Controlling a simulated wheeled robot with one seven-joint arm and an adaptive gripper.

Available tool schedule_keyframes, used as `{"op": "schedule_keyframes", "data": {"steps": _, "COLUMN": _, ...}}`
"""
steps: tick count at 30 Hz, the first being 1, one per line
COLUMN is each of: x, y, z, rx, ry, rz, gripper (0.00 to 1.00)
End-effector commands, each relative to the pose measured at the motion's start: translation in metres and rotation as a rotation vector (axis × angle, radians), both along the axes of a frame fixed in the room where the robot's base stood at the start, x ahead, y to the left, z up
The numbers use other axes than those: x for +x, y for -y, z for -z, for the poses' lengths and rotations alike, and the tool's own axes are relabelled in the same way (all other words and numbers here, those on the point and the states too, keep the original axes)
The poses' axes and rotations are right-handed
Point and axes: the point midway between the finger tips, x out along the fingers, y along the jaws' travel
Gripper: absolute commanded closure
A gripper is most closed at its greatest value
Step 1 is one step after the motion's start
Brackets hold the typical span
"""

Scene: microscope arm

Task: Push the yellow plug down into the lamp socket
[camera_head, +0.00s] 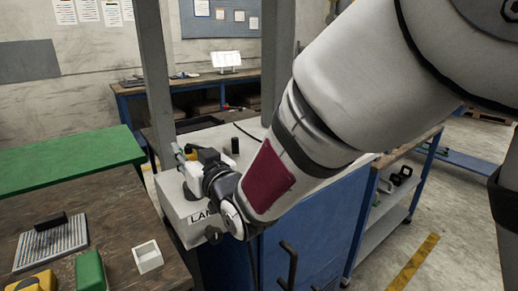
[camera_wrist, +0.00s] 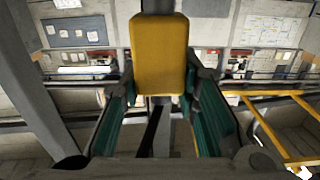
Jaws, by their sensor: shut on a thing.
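The yellow plug (camera_wrist: 159,50) is held between the teal-padded fingers of my gripper (camera_wrist: 160,82) in the wrist view, with a dark part above its yellow body. In the head view my gripper (camera_head: 187,158) is over the left part of a light grey box (camera_head: 180,211), whose front label starts with "LA" and is partly covered by my arm. The plug is mostly hidden behind my gripper there. I cannot make out the lamp socket or whether the plug touches it.
A black upright cylinder (camera_head: 235,146) stands on the box near a dark cable. Grey posts (camera_head: 155,75) rise beside it. A wooden table (camera_head: 115,220) at left holds a ribbed plate (camera_head: 52,243), a white open box (camera_head: 148,257) and a green block (camera_head: 89,271).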

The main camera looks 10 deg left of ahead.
Motion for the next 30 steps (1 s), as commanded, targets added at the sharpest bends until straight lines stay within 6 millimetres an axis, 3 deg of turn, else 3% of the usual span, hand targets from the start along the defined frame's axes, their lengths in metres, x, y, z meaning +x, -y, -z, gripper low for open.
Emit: {"op": "schedule_keyframes", "data": {"steps": 30, "x": 0.0, "y": 0.0, "z": 0.022, "rx": 0.002, "ry": 0.001, "rz": 0.0, "gripper": 1.0}}
